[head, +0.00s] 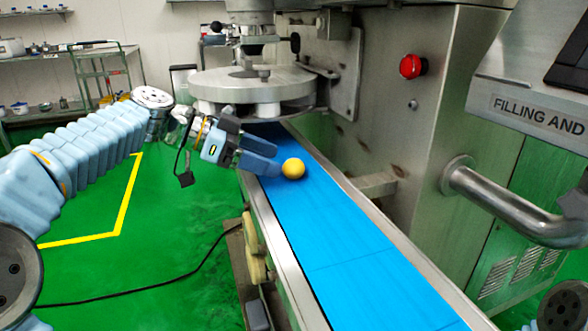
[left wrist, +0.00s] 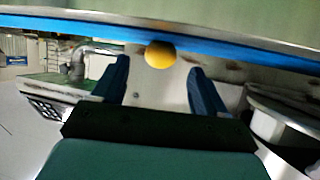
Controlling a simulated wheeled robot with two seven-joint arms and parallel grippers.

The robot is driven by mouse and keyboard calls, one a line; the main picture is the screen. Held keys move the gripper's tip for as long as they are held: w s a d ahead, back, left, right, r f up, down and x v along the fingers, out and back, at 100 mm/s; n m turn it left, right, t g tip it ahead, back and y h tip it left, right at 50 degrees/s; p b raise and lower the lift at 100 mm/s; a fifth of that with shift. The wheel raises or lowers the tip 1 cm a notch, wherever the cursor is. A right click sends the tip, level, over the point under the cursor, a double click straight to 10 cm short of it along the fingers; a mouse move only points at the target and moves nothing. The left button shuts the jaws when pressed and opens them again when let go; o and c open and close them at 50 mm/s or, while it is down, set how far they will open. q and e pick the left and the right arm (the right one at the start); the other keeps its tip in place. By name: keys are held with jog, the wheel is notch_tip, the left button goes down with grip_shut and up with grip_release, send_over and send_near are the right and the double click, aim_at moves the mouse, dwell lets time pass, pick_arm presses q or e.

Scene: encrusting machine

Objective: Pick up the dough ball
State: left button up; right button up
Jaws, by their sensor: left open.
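The dough ball (head: 293,168) is a small yellow-orange sphere on the blue conveyor belt (head: 335,228), just below the machine's round metal disc. My left gripper (head: 278,157) reaches in from the left over the belt's left edge, its blue fingertips just left of the ball. In the left wrist view the ball (left wrist: 160,55) shows ahead, between and beyond the two open fingers (left wrist: 160,78). The fingers hold nothing. My right gripper is not seen in either view.
The round metal disc (head: 252,84) hangs over the belt's far end, close above my left gripper. The machine's steel body (head: 410,120) with a red button (head: 413,66) stands right of the belt. A metal pipe handle (head: 510,205) juts out at the right. Green floor lies left.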

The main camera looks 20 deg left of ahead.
aim_at(286, 163)
pick_arm(q)
jog(key=x, duration=0.4)
jog(key=shift+w+d, duration=0.15)
jog(key=shift+d, duration=0.1)
jog(key=c, duration=1.1)
